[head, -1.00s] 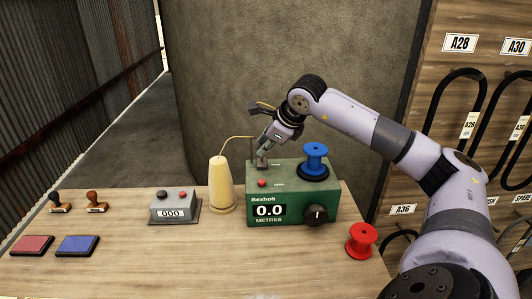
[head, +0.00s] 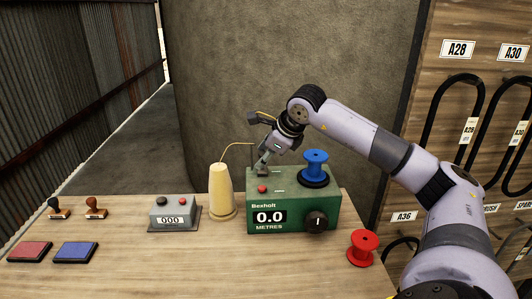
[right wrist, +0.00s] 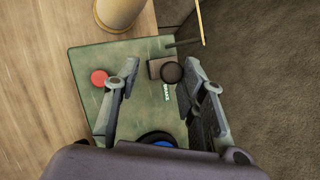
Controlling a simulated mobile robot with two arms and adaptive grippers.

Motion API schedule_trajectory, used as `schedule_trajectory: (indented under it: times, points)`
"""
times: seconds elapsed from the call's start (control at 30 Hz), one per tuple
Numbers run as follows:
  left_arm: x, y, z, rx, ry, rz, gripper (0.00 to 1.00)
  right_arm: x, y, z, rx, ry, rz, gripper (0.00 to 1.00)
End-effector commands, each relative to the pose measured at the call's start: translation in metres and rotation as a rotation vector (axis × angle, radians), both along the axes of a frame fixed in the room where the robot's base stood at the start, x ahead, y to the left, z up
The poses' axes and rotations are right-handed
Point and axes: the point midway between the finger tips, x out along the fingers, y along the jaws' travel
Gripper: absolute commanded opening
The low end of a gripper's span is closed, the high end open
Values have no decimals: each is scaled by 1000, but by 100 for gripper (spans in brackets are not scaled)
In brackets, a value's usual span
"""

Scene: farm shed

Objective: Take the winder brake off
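The green winder (head: 290,212) stands on the bench, its display reading 0.0 METRES. In the right wrist view its brake lever, a dark round knob (right wrist: 172,72) on a small brown base, sits beside a printed label. My right gripper (right wrist: 158,88) is open above the winder top, with the knob between its two fingers, nearer the right one. Neither finger clearly touches it. In the head view my right gripper (head: 264,160) points down at the winder's back left and mostly hides the knob. My left gripper is out of view.
A blue spool (head: 315,165) sits on the winder and a red button (head: 262,188) is near the lever. A yellow cone of line (head: 221,190) stands left. A red spool (head: 362,248), counter box (head: 174,212), stamps and ink pads are also on the bench.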

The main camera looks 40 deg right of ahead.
Motion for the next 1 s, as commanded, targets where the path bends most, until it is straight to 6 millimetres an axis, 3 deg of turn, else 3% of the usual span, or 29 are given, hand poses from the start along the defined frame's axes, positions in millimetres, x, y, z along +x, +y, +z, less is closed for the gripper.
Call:
schedule_trajectory:
  times: [0.03, 0.33, 0.7, 1.0]
  points:
    - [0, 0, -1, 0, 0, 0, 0, -3, 3, -8, 5, 22, 5, 27]
    - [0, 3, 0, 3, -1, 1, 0, -7, 1, 0, 2, 18, 1, 27]
    - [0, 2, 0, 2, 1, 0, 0, -49, 3, 64, -2, 4, -2, 27]
    - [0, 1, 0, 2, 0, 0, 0, -71, 5, 94, 0, 2, 0, 27]
